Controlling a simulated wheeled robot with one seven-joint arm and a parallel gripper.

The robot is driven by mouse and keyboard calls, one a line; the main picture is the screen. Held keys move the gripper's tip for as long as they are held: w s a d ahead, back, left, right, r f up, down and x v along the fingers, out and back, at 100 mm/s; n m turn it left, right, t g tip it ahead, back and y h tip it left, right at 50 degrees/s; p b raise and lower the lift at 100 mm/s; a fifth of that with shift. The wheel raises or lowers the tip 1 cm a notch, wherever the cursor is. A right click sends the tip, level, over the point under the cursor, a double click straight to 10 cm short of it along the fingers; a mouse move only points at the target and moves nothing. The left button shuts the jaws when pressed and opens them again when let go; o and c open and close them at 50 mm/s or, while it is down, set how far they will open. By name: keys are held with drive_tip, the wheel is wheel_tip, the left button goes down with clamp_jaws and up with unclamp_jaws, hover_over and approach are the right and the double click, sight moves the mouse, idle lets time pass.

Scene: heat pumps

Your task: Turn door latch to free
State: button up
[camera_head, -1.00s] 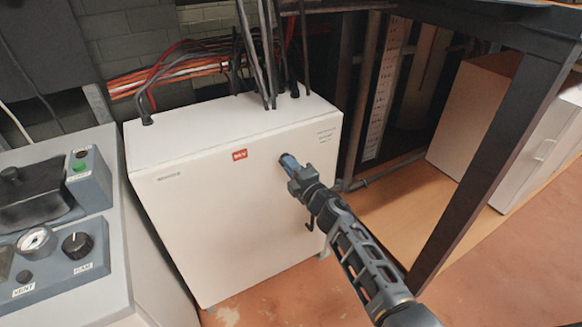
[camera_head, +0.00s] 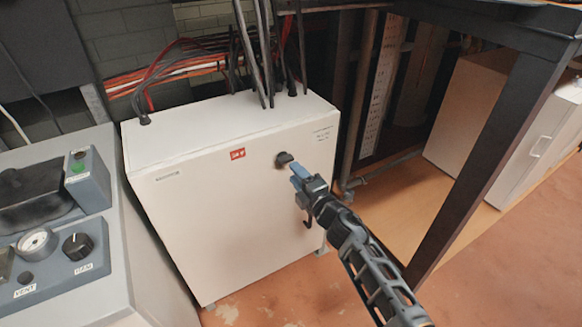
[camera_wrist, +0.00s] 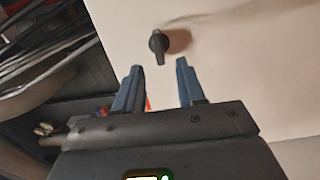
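The door latch (camera_head: 284,159) is a small dark knob on the front of a white cabinet (camera_head: 230,215), near its upper right. In the wrist view the latch (camera_wrist: 158,46) shows as a black knob with a narrow grip, just beyond the fingertips and roughly between them. My gripper (camera_head: 297,172) is just in front of the cabinet door, slightly below and right of the latch. In the wrist view my gripper (camera_wrist: 158,67) has its two blue fingers apart with nothing between them. The latch and fingers look apart.
A grey control console (camera_head: 60,250) with a gauge and knobs stands at the left. Dark cables (camera_head: 258,50) run up from the cabinet top. A dark metal frame post (camera_head: 480,165) is at the right. Orange floor (camera_head: 490,270) is open at lower right.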

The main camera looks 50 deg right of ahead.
drive_tip(key=shift+v, duration=1.4)
drive_tip(key=s+a+m+y, duration=0.2)
drive_tip(key=s+a+m, duration=0.4)
drive_tip(key=s+a, duration=1.1)
drive_tip(key=s+a+r+m+g+y, duration=0.1)
drive_tip(key=s+a+r+m, duration=0.1)
drive_tip(key=s+r+m, duration=0.2)
drive_tip(key=s+a+r+m+g+y, duration=0.1)
drive_tip(key=s+r+m, duration=0.4)
drive_tip(key=s, duration=1.2)
wheel_tip(320, 180, up, 5)
drive_tip(key=a+y, duration=0.1)
drive_tip(key=a, duration=0.1)
drive_tip(key=shift+s+a+g, duration=0.15)
drive_tip(key=shift+a+g, duration=0.1)
drive_tip(key=shift+g, duration=0.05)
drive_tip(key=shift+f, duration=0.2)
